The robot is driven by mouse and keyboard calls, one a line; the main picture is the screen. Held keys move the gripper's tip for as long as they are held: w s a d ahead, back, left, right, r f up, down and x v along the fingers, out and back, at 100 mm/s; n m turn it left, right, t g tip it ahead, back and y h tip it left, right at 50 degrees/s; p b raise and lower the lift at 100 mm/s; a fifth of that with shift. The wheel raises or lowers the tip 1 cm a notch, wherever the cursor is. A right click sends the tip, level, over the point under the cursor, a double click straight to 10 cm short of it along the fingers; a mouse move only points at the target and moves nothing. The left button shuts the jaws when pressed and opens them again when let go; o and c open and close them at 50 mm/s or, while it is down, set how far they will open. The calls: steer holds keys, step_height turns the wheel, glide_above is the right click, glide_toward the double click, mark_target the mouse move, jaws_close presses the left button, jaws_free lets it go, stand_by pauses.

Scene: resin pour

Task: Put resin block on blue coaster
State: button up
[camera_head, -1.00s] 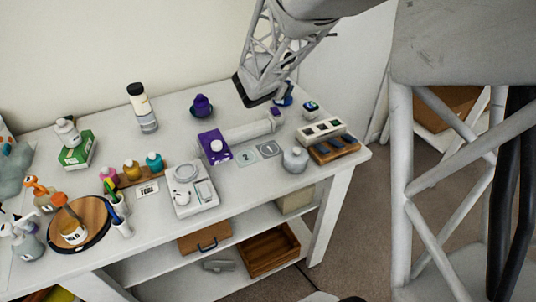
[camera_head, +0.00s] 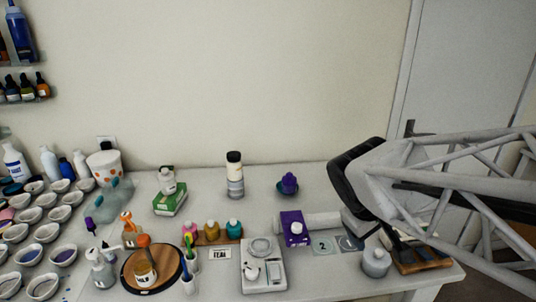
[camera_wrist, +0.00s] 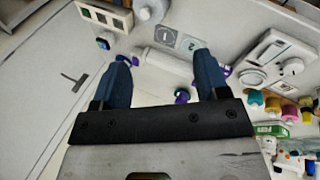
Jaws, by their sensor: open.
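My gripper (camera_wrist: 164,62) is open and empty above the table; its two dark blue fingers show in the wrist view. I cannot clearly pick out the resin block or the blue coaster. A wooden tray (camera_head: 424,262) with dark blue slabs is at the table's right end, partly hidden by my arm in the head view. A white tray with dark squares (camera_wrist: 103,14) is at the top left of the wrist view. A purple object (camera_head: 288,184) stands near the wall, left of my arm. Grey numbered pads (camera_wrist: 190,43) lie beyond the fingertips.
A white roll (camera_wrist: 163,66) lies beyond the fingers. A purple box (camera_head: 295,229), a scale (camera_head: 263,280) and a grey jar (camera_head: 376,262) stand near the pads. Bottles and small cups crowd the left. The table behind the roll is fairly clear.

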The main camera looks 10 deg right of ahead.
steer(key=s+a+m+y, duration=0.4)
steer(key=s+a, duration=0.3)
steer(key=shift+s+a+r, duration=0.15)
steer(key=shift+s+a, duration=0.05)
steer(key=shift+s, duration=0.2)
stand_by(0.9)
